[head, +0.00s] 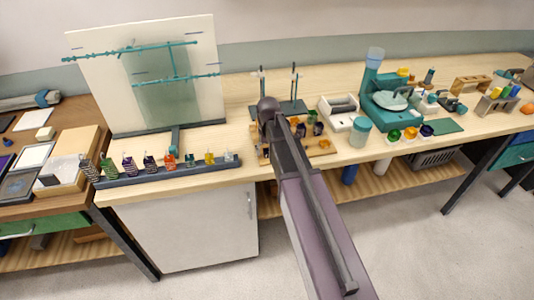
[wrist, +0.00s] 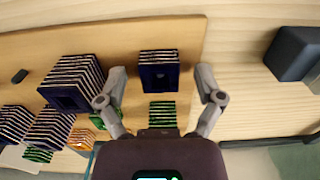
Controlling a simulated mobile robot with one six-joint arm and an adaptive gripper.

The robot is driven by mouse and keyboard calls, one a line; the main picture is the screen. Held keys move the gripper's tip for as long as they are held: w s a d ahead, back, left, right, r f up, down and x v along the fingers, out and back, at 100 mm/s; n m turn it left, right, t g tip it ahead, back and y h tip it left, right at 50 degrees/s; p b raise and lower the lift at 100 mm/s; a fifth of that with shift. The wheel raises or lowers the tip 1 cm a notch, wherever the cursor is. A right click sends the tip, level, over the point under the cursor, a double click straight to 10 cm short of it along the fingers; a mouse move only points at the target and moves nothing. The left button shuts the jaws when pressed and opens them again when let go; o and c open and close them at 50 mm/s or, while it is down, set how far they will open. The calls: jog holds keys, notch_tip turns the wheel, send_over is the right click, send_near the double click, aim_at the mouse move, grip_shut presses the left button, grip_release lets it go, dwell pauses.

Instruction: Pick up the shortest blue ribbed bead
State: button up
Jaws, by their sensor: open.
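In the wrist view, a short dark blue bead with pale ribs (wrist: 159,70) sits on a wooden board (wrist: 135,50). It looks the shortest of the blue ribbed beads. My gripper (wrist: 161,74) is open, with one finger on each side of this bead in the picture and gaps between. I cannot tell the height gap. A taller blue ribbed bead (wrist: 72,83) is to the left, with more blue ribbed beads (wrist: 47,131) at the lower left. In the head view, the board's beads (head: 318,128) are partly hidden by my arm, and my gripper cannot be made out.
A green ribbed bead (wrist: 163,112) lies just below the short blue one, between my fingers. An orange bead (wrist: 81,139) and other green beads (wrist: 38,154) are lower left. A dark block (wrist: 292,54) stands at right. Bare tabletop lies between it and the board.

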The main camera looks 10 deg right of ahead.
grip_shut()
jog(key=shift+r, duration=0.15)
notch_tip(320, 180, up, 3)
jog(key=p, duration=0.3)
jog(key=shift+r+p, duration=0.15)
jog(key=shift+p, duration=0.15)
jog(key=s+r+p, duration=0.1)
jog(key=s, duration=1.5)
jog(key=shift+d+r, duration=0.2)
jog(key=shift+d, duration=0.2)
